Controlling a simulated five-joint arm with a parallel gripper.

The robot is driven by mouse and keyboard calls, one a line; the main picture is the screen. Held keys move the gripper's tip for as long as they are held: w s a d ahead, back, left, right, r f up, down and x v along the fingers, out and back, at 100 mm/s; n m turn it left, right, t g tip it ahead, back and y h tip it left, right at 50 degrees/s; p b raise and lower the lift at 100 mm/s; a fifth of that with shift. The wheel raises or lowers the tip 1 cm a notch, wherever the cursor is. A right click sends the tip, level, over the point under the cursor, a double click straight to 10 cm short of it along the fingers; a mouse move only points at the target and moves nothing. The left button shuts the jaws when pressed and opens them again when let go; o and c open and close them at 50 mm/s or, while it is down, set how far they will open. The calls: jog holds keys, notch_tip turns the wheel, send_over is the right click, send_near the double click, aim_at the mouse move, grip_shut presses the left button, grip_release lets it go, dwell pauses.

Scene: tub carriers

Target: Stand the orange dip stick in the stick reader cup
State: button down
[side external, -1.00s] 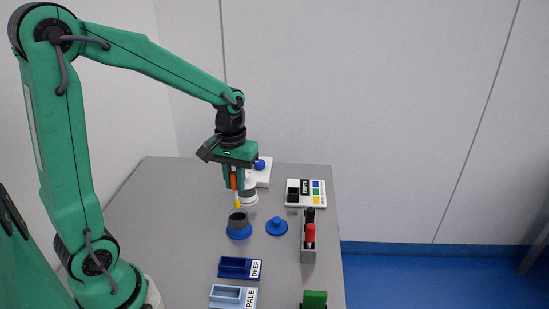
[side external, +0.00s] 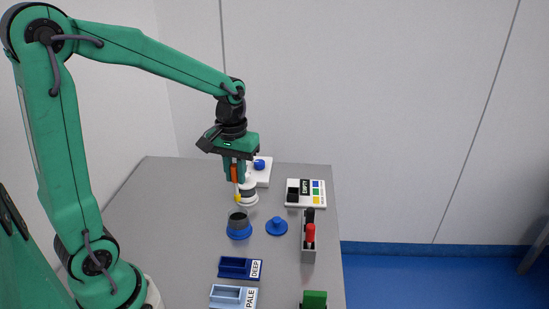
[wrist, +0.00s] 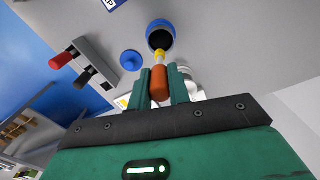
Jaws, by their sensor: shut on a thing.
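The orange dip stick (side external: 234,172) has a yellow tip and points down between the fingers of my gripper (side external: 234,178), which is shut on it. In the wrist view, the orange stick (wrist: 159,82) is between the two green fingers (wrist: 160,88), its yellow end toward the tub. The stick's tip hangs above the open, dark-filled tub with a blue base (side external: 239,232), apart from its rim. The stick reader (side external: 314,197), a white board with colour patches and an EMPTY label, is at the back right; its black cup (side external: 292,193) is on its left.
A blue lid (side external: 277,227) lies right of the tub. A grey rack (side external: 308,252) holds a red and a black stick. DEEP (side external: 228,268) and PALE (side external: 219,303) trays are at the front. A white round object (side external: 250,198) stands behind the tub. The table's left side is clear.

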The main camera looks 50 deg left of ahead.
jog(key=w+d+r, duration=0.2)
jog(key=w+d, duration=0.9)
jog(key=w, duration=0.3)
jog(key=shift+w+a+f, duration=0.8)
jog(key=shift+a+f, duration=0.95)
jog(key=shift+f, duration=0.15)
jog(key=shift+w+a+f, duration=0.8)
jog(key=shift+a+f, duration=0.95)
jog(key=shift+f, duration=0.15)
jog(key=shift+w+a+f, duration=0.8)
jog(key=shift+a+f, duration=0.95)
jog(key=shift+f, duration=0.15)
jog(key=shift+f, duration=0.15)
jog(key=c, duration=1.3)
grip_release()
